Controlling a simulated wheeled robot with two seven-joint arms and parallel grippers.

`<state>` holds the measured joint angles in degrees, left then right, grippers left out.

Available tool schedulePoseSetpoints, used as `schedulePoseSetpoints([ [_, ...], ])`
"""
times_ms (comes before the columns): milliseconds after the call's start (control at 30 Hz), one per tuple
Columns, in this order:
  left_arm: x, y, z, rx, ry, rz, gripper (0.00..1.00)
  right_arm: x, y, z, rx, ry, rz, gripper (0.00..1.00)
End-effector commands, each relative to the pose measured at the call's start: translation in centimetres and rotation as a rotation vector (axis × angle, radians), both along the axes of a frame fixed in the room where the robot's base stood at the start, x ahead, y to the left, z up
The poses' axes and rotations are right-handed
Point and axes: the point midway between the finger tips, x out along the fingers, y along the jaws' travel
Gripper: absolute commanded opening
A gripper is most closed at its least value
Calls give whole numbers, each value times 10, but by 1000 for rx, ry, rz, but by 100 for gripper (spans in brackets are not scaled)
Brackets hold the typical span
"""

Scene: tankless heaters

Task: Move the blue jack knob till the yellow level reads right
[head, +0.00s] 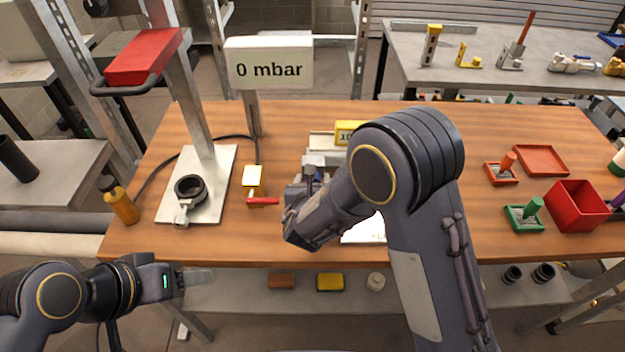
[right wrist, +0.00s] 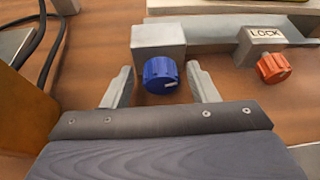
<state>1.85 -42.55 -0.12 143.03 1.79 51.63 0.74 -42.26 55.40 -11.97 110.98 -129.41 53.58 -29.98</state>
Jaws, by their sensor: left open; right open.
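The blue jack knob (right wrist: 161,76) shows in the right wrist view, on the front of a grey block (right wrist: 158,38). It has a pale mark at its lower right. My right gripper (right wrist: 161,88) is open, with one finger on each side of the knob; I cannot tell that either touches it. In the head view my right arm hides the knob. A yellow piece with dark marks (head: 348,131), perhaps the level, stands behind my right arm, partly hidden; its reading cannot be made out. My left gripper (head: 196,277) is open and empty in front of the table's left part.
An orange-red knob (right wrist: 273,67) sits by a block marked LOCK (right wrist: 266,34), right of the blue knob. A "0 mbar" sign (head: 268,63), a red-handled valve (head: 262,201) and a white plate (head: 222,165) stand left.

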Motion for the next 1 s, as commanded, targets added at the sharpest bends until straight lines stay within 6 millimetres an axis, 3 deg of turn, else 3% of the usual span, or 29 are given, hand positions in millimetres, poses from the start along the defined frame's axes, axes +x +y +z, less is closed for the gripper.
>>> schedulePoseSetpoints([
  [67,0,0,0,0,0,0,56,0,0,0,0,0,0,53],
  [400,0,0,0,0,0,0,56,0,0,0,1,0,-1,9],
  [567,0,0,-10,0,0,0,56,0,0,-3,24,-2,-2,9],
  [1000,0,0,-101,0,0,0,56,1,-4,-9,322,-6,-4,9],
])
